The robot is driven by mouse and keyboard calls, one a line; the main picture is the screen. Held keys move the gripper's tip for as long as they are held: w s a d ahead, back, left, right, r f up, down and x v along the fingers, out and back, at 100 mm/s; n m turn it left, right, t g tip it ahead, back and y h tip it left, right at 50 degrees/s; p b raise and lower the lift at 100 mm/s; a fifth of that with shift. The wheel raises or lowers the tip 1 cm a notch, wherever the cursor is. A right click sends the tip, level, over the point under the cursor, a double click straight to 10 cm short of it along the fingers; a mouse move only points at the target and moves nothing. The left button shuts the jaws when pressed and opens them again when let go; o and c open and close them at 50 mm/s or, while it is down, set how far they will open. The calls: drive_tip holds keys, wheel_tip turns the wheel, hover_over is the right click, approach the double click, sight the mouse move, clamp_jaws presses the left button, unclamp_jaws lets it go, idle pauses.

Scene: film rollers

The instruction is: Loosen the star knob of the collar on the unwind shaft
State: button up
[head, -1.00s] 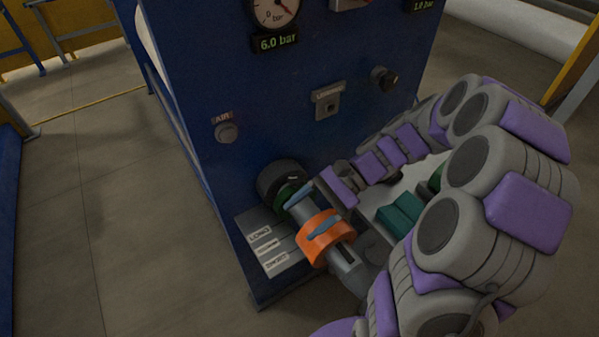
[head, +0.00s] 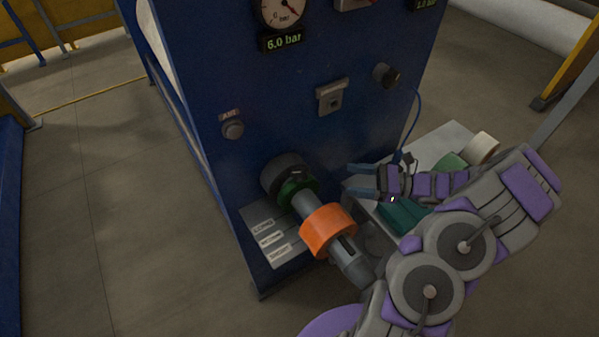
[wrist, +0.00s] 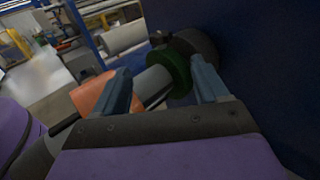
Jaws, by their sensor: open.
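The shaft (head: 317,212) sticks out of a blue machine panel. A green collar (head: 297,190) sits near its dark hub (head: 281,172), and an orange ring (head: 328,230) is farther out. I cannot make out a star knob on either. My gripper (head: 350,178) is open and empty, right of the shaft and apart from it, fingers pointing left. In the wrist view my gripper (wrist: 160,66) has its two blue fingers spread, with the green collar (wrist: 172,66) and shaft (wrist: 153,83) seen between them. The orange ring (wrist: 88,97) shows left of the left finger.
The blue panel (head: 340,130) carries a gauge (head: 281,8), an AIR button (head: 233,129) and a black knob (head: 385,75). Labels (head: 268,237) lie below the hub. A light table (head: 440,142) with green blocks (head: 403,213) and a cream roll (head: 482,149) is at right. The floor at left is clear.

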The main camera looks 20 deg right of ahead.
sight(300, 172)
drive_tip(key=b+x, duration=0.2)
drive_tip(key=x, duration=1.3)
drive_tip(key=shift+w+a+f, duration=0.1)
drive_tip(key=shift+w+a, duration=0.05)
drive_tip(key=shift+a, duration=0.1)
drive_tip(key=shift+d, duration=0.1)
drive_tip(key=shift+d, duration=0.1)
drive_tip(key=shift+c, duration=0.5)
drive_tip(key=c, duration=0.9)
drive_tip(key=shift+o, duration=0.2)
